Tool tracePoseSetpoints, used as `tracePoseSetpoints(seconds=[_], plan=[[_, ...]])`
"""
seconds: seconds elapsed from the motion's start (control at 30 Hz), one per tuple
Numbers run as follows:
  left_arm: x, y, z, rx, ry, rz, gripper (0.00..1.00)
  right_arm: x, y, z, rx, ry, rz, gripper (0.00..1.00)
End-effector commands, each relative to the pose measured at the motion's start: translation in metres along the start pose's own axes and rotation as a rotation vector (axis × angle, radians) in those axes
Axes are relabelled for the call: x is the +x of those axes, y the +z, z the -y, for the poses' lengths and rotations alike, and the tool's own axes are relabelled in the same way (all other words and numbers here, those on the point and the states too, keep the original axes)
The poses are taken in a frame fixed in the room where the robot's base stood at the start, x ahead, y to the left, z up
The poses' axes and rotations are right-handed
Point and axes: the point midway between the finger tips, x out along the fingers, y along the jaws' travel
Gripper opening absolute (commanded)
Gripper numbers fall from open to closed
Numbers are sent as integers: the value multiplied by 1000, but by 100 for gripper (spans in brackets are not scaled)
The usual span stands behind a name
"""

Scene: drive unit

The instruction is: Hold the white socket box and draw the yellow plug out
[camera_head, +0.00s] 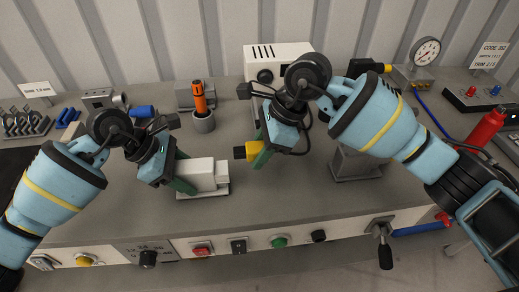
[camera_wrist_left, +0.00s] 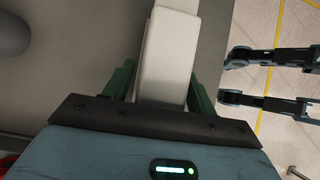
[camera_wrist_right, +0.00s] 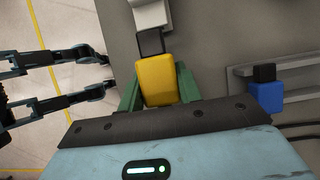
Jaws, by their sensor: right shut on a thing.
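The white socket box (camera_head: 201,173) lies on the bench on a pale base. My left gripper (camera_head: 182,172) has its green fingers on either side of the box's left end. In the left wrist view the white box (camera_wrist_left: 165,60) runs between the fingers, but whether both press on it is unclear. My right gripper (camera_head: 262,150) is shut on the yellow plug (camera_head: 254,150). The plug's dark front end points left, above and right of the box, apart from it. In the right wrist view the yellow plug (camera_wrist_right: 157,80) fills the jaws.
An orange-handled tool stands in a grey cup (camera_head: 203,122) behind the box. A white unit (camera_head: 276,58) stands at the back, and a grey block (camera_head: 355,163) sits right of my right gripper. Buttons and knobs line the front edge. Bare bench lies right of the box.

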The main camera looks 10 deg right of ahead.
Motion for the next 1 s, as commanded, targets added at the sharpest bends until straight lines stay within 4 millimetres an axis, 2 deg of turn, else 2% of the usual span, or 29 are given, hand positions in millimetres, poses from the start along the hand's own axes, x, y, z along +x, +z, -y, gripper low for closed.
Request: tracePoseSetpoints(seconds=[0.33,0.47,1.0], plan=[[-1,0,0,0,1,0,65,0,0,0,0,-1,0,7],[-10,0,-1,1,2,1,65,0,0,0,0,-1,0,7],[-105,0,-1,0,3,0,65,0,0,0,0,-1,0,7]])
